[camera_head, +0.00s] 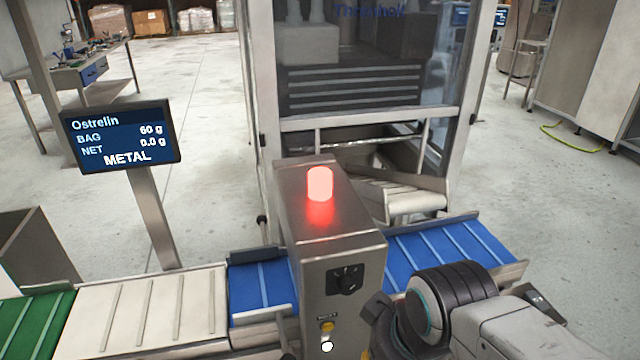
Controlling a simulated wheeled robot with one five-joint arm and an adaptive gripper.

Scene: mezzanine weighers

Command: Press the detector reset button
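The metal detector (335,205) is a grey metal housing over the belt, at the centre, with a lit red lamp (320,184) on top. Its front face carries a black rotary knob (345,280). Below the knob is a small yellow button (327,326) under a tiny label I cannot read clearly. A small white round spot (327,346) sits under that, near the bottom edge. My arm comes in from the lower right, beside the housing. The dark part at its end (379,318) is just right of the buttons, apart from them in the picture; its fingertips are not clear.
A screen (122,137) on a post reads METAL, BAG 60 g, NET 0.0 g. Blue belts (455,250) run on both sides of the detector, with a pale section (150,310) and green belt (35,325) at left. A framed machine (355,90) stands behind.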

